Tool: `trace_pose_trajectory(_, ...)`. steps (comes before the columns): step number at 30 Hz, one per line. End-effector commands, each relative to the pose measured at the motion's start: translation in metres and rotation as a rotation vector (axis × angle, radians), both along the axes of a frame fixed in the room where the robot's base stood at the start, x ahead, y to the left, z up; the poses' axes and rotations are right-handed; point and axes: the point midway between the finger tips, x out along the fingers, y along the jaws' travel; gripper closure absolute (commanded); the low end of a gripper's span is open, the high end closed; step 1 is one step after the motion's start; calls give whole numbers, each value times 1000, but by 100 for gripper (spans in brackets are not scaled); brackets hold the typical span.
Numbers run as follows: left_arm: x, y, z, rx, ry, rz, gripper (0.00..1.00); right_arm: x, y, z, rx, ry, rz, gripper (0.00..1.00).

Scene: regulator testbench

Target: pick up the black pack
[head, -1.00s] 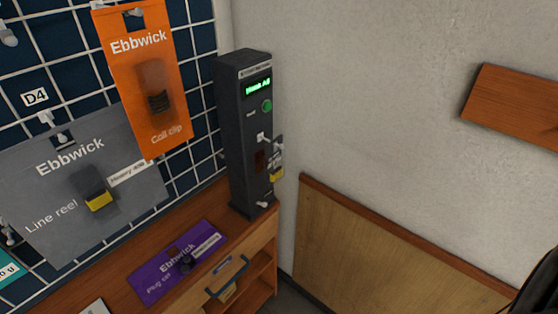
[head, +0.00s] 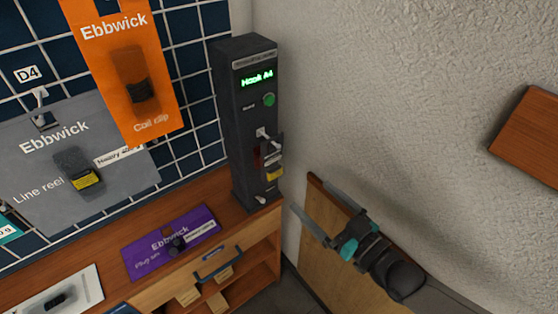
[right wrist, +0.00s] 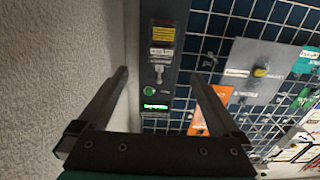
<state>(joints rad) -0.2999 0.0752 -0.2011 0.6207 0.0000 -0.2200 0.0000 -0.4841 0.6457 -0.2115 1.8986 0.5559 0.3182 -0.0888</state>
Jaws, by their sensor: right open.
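I cannot make out a black pack for certain in either view. My right gripper (head: 309,196) is open and empty in the head view, to the right of a dark grey tester column and in front of the wall. In the right wrist view its two fingers (right wrist: 160,75) are spread apart, with the tester column showing between them. My left gripper is in neither view.
The tester column (head: 243,120) reads "Hook A4". An orange pack (head: 110,45) and a grey pack (head: 45,160) hang on the tiled grid. A purple pack (head: 150,265) and a white pack (head: 80,287) lie on the wooden bench. A wooden board (head: 530,140) is at right.

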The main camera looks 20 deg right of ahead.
Motion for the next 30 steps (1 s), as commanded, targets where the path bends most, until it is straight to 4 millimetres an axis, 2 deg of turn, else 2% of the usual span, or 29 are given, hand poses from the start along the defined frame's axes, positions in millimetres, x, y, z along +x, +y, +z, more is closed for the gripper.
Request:
trace_pose_trajectory(16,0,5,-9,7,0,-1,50,74,26,0,-2,-2,-2,0)
trace_pose_trajectory(26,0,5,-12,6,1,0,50,93,34,0,-1,1,-1,0)
trace_pose_trajectory(30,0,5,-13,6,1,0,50,107,41,1,0,0,-1,0)
